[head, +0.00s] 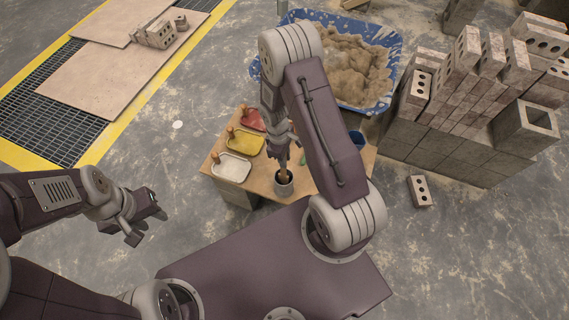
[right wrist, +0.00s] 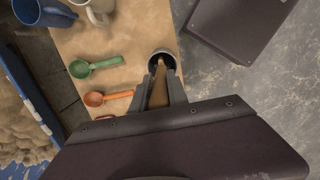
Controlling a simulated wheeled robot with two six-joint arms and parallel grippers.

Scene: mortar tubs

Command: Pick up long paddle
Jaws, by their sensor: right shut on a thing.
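The long paddle (right wrist: 159,88) shows in the right wrist view as a brown wooden shaft. Its far end reaches into a round grey cup (right wrist: 163,59); that end is hidden. My right gripper (right wrist: 160,90) is shut on the paddle, a finger on each side. In the head view my right gripper (head: 284,163) points down above the same cup (head: 284,184) at the front of a small wooden table (head: 258,186). My left gripper (head: 146,224) is open and empty, off to the left above the floor.
White, yellow and red trays (head: 244,142) stand at the table's left. The right wrist view shows a green scoop (right wrist: 95,66), an orange scoop (right wrist: 108,97), a mug (right wrist: 95,10) and a blue cup (right wrist: 42,12). A blue tub (head: 397,55) of mortar lies behind; bricks (head: 465,90) are stacked right.

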